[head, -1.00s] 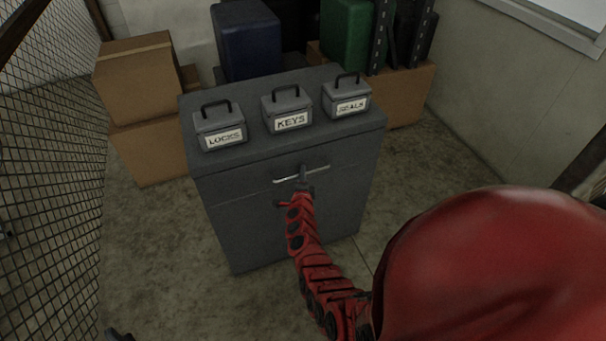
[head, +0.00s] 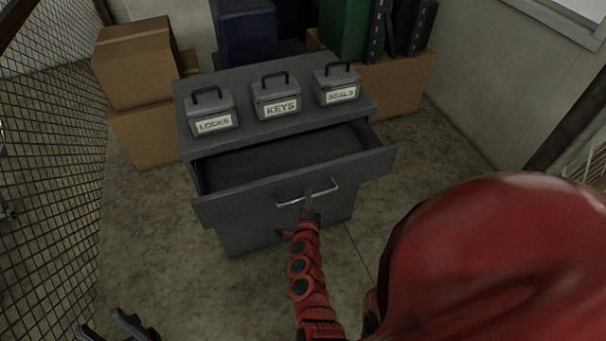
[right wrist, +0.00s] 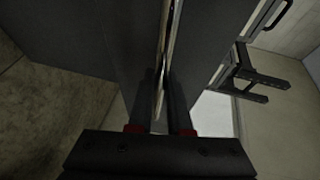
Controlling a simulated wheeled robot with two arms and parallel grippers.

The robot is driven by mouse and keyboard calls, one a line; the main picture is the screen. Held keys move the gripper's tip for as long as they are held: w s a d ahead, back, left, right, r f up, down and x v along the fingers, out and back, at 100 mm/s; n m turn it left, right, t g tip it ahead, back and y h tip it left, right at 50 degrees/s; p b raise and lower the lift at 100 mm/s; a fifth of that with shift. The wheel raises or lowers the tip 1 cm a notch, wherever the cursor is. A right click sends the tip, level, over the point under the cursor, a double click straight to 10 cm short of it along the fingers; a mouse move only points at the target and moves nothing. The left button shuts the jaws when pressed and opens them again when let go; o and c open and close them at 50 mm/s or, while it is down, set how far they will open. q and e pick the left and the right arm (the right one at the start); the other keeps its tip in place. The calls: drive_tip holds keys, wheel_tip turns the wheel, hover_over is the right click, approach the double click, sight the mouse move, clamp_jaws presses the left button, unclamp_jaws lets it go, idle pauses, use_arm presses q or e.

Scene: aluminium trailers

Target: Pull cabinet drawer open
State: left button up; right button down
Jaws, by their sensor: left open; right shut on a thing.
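The grey cabinet (head: 245,236) stands in the middle of the head view. Its top drawer (head: 250,206) is pulled well out, and its inside looks empty. My right gripper (head: 308,195) is shut on the drawer's metal handle (head: 290,203), near the handle's right half. In the right wrist view the two fingers close around the handle bar (right wrist: 165,60). My left gripper (head: 108,328) is open and empty at the bottom left of the head view, low and apart from the cabinet.
Three grey boxes labelled LOCKS (head: 212,112), KEYS (head: 277,98) and SEALS (head: 338,85) stand on the cabinet top. Cardboard boxes (head: 140,75) are stacked behind on the left. A wire mesh fence (head: 50,160) runs along the left. Floor is clear around the cabinet's front.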

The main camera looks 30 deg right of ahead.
drive_tip(key=s+a+b, duration=0.1)
drive_tip(key=s+a, duration=0.1)
drive_tip(key=s, duration=0.6)
drive_tip(key=c, duration=0.8)
unclamp_jaws()
drive_tip(key=shift+c, duration=0.2)
drive_tip(key=shift+s, duration=0.1)
